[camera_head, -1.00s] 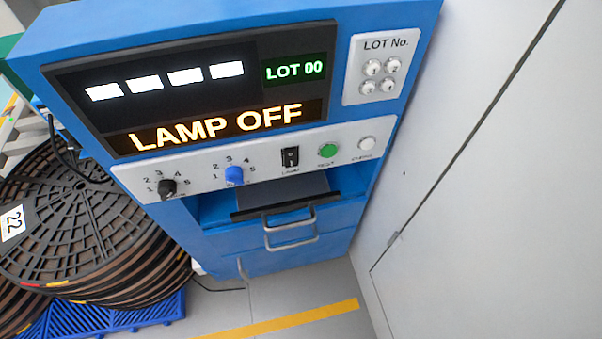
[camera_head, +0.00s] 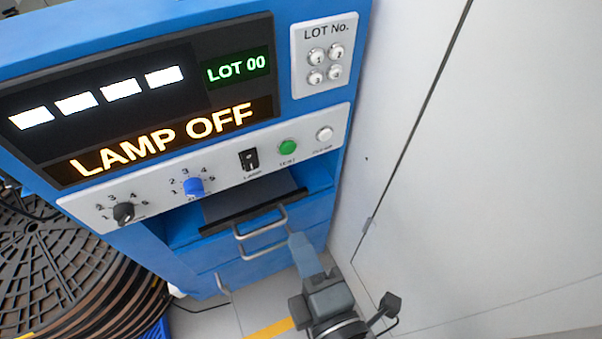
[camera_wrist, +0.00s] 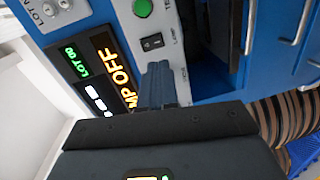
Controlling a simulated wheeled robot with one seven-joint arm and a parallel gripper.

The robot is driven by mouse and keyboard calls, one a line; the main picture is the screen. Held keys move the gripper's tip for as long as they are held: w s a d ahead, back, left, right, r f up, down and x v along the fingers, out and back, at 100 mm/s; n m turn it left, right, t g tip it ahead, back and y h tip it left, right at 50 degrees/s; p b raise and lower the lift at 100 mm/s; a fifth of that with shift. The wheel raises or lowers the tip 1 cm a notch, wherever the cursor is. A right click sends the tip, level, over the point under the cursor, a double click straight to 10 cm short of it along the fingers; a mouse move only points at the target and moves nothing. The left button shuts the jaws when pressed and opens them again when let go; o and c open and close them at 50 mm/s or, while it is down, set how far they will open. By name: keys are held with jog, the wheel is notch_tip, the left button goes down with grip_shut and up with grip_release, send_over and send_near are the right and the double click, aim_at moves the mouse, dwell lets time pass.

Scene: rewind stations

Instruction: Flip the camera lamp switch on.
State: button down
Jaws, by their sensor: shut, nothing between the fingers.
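The lamp switch (camera_head: 249,160) is a small black rocker on the white control strip, labelled LAMP, between the blue knob and the green button. The display (camera_head: 160,138) above it reads LAMP OFF. My gripper (camera_head: 298,243) shows at the lower middle of the head view, below and to the right of the switch and apart from it. In the wrist view the shut, empty fingers (camera_wrist: 158,70) point toward the control strip, and their tips appear just below the switch (camera_wrist: 152,41). I cannot tell whether they touch the panel.
A blue knob (camera_head: 194,187), a black knob (camera_head: 123,212), a green button (camera_head: 287,147) and a white button (camera_head: 324,134) share the strip. Drawer handles (camera_head: 262,222) stick out below. Black reels (camera_head: 50,255) stand at left, a pale wall (camera_head: 480,170) at right.

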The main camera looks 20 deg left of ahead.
aim_at(252, 169)
jog(key=shift+a+r+n+g+y, duration=0.1)
jog(key=shift+a+n+g+y, duration=0.2)
jog(key=shift+a, duration=0.35)
jog(key=shift+a+r+n+g, duration=0.1)
jog(key=shift+a+n, duration=0.3)
jog(key=shift+a, duration=0.2)
jog(key=p+x, duration=0.3)
jog(key=x, duration=1)
jog(key=shift+w+r, duration=0.1)
jog(key=shift+w, duration=0.1)
jog(key=shift+w+a, duration=0.25)
jog(key=shift+a, duration=0.05)
jog(key=shift+f, duration=0.25)
